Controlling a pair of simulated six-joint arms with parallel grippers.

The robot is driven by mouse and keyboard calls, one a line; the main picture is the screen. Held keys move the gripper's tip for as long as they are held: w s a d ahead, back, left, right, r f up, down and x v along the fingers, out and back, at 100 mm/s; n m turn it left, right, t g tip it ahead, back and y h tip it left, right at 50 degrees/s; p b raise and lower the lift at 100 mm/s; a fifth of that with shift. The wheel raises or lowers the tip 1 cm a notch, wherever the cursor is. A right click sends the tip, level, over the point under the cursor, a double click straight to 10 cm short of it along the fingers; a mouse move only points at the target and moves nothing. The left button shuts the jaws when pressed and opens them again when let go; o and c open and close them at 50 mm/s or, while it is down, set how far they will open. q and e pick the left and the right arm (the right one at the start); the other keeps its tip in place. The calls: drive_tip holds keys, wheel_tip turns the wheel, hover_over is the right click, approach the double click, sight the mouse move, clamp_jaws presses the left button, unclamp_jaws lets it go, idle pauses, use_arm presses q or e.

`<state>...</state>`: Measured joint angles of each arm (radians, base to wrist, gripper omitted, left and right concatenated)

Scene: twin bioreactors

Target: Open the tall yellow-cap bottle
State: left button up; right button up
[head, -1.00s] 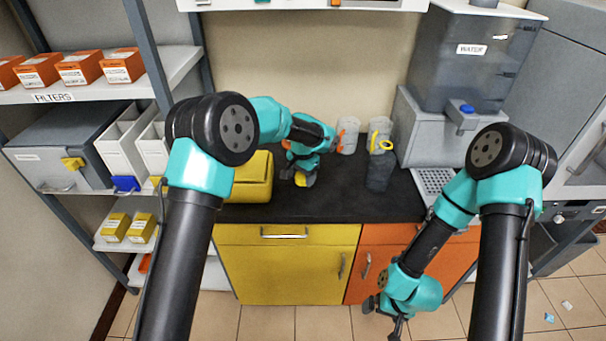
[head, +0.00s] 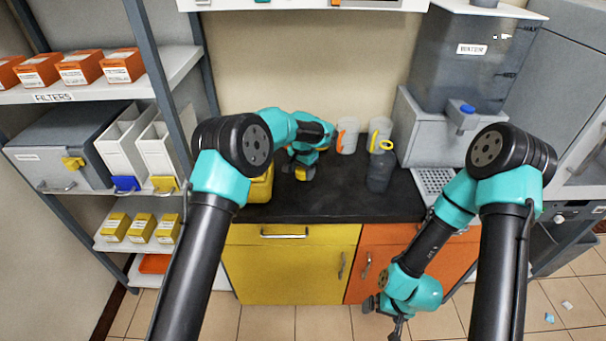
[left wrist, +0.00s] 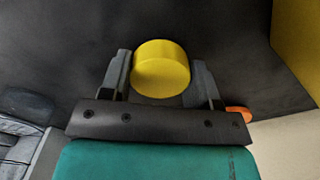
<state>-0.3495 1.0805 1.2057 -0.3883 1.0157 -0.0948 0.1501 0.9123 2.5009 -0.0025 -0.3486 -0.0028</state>
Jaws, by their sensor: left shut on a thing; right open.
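A round yellow cap (left wrist: 161,68) sits between the two fingers of my left gripper in the left wrist view, seen from above. My left gripper (head: 302,170) is shut on it, over the dark worktop. In the head view a small yellow patch of the cap shows at the gripper's tip. The body of the bottle under the cap is hidden, so I cannot tell whether the cap is still on it. My right gripper (head: 383,316) hangs low in front of the orange cabinet, open and empty.
A yellow box (head: 262,184) stands left of my left gripper, partly behind my arm. The worktop's front (head: 330,205) is clear.

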sight(303, 170)
use_arm(q)
drive_tip(key=shift+f, duration=0.75)
drive_tip(key=shift+f, duration=0.15)
drive_tip(key=o, duration=1)
wheel_tip(303, 170, up, 12)
drive_tip(key=shift+r, duration=0.2)
drive_tip(key=shift+f, duration=0.1)
